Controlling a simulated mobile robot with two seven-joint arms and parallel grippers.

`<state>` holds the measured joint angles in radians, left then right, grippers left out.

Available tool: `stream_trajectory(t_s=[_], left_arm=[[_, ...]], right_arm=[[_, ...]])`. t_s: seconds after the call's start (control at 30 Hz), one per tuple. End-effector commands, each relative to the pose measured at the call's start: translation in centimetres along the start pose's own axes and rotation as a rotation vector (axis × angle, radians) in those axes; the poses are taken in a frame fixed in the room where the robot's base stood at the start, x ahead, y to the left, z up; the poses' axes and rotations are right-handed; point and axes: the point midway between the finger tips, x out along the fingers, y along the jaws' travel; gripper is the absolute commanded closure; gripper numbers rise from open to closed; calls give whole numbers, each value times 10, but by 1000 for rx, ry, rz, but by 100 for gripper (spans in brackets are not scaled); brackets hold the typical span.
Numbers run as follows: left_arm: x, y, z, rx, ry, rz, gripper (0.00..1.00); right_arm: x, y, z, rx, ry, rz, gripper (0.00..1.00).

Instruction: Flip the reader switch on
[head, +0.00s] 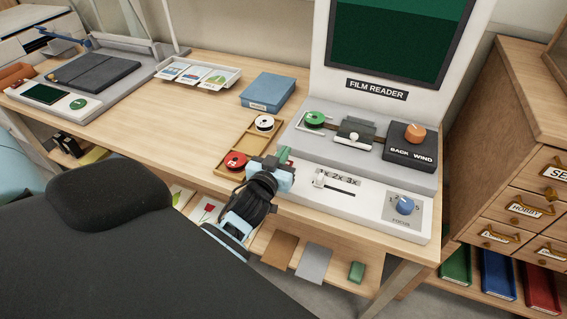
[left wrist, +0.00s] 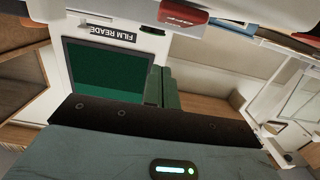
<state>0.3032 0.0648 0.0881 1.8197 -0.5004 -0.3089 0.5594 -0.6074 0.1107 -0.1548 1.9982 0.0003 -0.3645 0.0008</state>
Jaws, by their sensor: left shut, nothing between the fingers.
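The film reader (head: 372,95) stands at the right end of the wooden desk, with a dark green screen (head: 398,40) above a white base. My left gripper (head: 284,156) is at the left front corner of the base, its green fingers shut and empty. Whether the fingers touch the base cannot be told. The shut fingers (left wrist: 163,88) also show in the left wrist view, in front of the screen (left wrist: 105,70). My right gripper is not in view.
On the reader are an orange wind knob (head: 415,132), a slider (head: 320,180) and a blue focus knob (head: 404,205). A wooden tray (head: 250,140) with red and white reels lies just left of my gripper. A blue box (head: 268,92) is behind it. The desk's middle is clear.

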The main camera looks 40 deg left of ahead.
Motion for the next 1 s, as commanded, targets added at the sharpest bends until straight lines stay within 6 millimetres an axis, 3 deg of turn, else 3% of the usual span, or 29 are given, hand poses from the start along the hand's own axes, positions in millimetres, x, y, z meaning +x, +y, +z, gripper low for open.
stream_trajectory(t_s=[0.03,0.1,0.3,1.0], left_arm=[[0,0,15,-2,-9,-1,100],[2,1,24,-2,-8,0,100],[6,0,38,-2,-5,0,100],[16,1,44,-5,-2,-1,100]], right_arm=[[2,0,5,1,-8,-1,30],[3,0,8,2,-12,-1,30],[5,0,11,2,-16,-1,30],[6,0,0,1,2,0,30]])
